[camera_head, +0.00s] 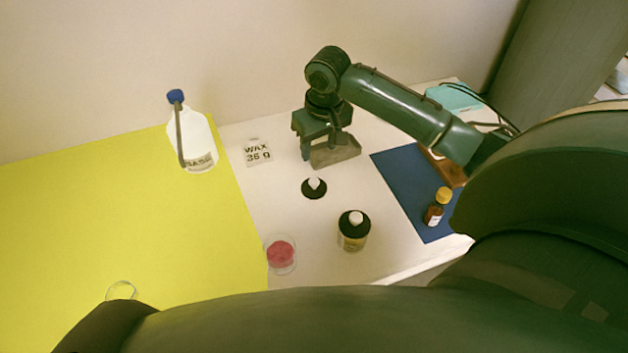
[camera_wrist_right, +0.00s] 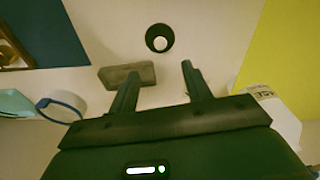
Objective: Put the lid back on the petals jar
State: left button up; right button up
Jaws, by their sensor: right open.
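The petals jar (camera_head: 281,254) is a clear open jar with pink contents, on the white table beside the yellow mat's edge. A black lid with a white knob (camera_head: 314,188) lies flat on the table behind it. The lid also shows ahead of the fingers in the right wrist view (camera_wrist_right: 159,38). My right gripper (camera_head: 319,148) is open and empty, behind the lid and apart from it; its two fingers (camera_wrist_right: 159,72) show in the wrist view. My left gripper is not in view.
A lidded jar (camera_head: 354,240) stands right of the petals jar. A grey block (camera_head: 337,152) lies close by my right gripper. A wax sign (camera_head: 257,152) and white bottle (camera_head: 192,140) stand left. A brown bottle (camera_head: 433,215) stands on the blue mat (camera_head: 400,170).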

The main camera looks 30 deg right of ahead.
send_over(314, 181)
jog(key=s, duration=0.1)
jog(key=shift+s+f, duration=0.1)
jog(key=shift+f, duration=3.85)
jog(key=shift+f, duration=0.1)
jog(key=f, duration=0.2)
jog(key=w+f, duration=0.1)
jog(key=f, duration=0.2)
jog(key=shift+r, duration=0.1)
grip_shut()
notch_tip(314, 181, up, 10)
